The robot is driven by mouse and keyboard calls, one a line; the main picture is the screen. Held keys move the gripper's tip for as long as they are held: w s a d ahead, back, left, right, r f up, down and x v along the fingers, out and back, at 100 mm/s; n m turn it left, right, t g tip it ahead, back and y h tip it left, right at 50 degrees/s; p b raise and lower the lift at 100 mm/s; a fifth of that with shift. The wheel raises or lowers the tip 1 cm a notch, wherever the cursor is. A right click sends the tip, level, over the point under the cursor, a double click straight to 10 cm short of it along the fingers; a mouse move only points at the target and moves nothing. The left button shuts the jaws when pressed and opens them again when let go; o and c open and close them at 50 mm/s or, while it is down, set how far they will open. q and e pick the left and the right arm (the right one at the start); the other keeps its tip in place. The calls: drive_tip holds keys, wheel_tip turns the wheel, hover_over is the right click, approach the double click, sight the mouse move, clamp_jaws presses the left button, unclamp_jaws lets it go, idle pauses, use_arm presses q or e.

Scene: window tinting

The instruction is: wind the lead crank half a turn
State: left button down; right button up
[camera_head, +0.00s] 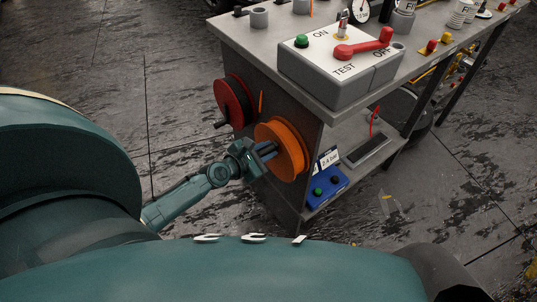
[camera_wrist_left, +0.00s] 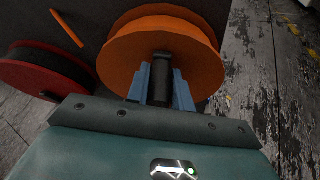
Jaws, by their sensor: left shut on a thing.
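An orange reel (camera_head: 283,150) is mounted on the dark end panel of the workbench. It also shows in the left wrist view (camera_wrist_left: 135,50). A dark crank handle (camera_wrist_left: 161,88) sticks out from the reel's face towards me. My left gripper (camera_head: 266,151) is at the reel's face, with its two blue-grey fingers on either side of the handle and shut on it. In the left wrist view the gripper (camera_wrist_left: 161,88) hides the lower part of the reel. My right gripper is not in view.
A red reel (camera_head: 232,103) with its own dark handle sits left of the orange one, an orange rod (camera_head: 262,103) between them. The bench top (camera_head: 240,40) carries a white switch box (camera_head: 325,70) with a red lever. A blue box (camera_head: 326,187) stands on the lower shelf.

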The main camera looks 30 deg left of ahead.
use_arm(q)
drive_tip(key=shift+w+a+r+n, duration=0.3)
drive_tip(key=shift+w+a+r, duration=0.05)
drive_tip(key=shift+a, duration=0.25)
drive_tip(key=c, duration=1.6)
unclamp_jaws()
drive_tip(key=o, duration=0.3)
drive_tip(key=shift+d+f, duration=0.1)
drive_tip(key=shift+f, duration=0.1)
drive_tip(key=shift+o, duration=0.2)
drive_tip(key=shift+s+r, duration=0.1)
drive_tip(key=shift+s, duration=0.45)
drive_tip(key=v, duration=1.2)
drive_tip(key=shift+r, duration=0.2)
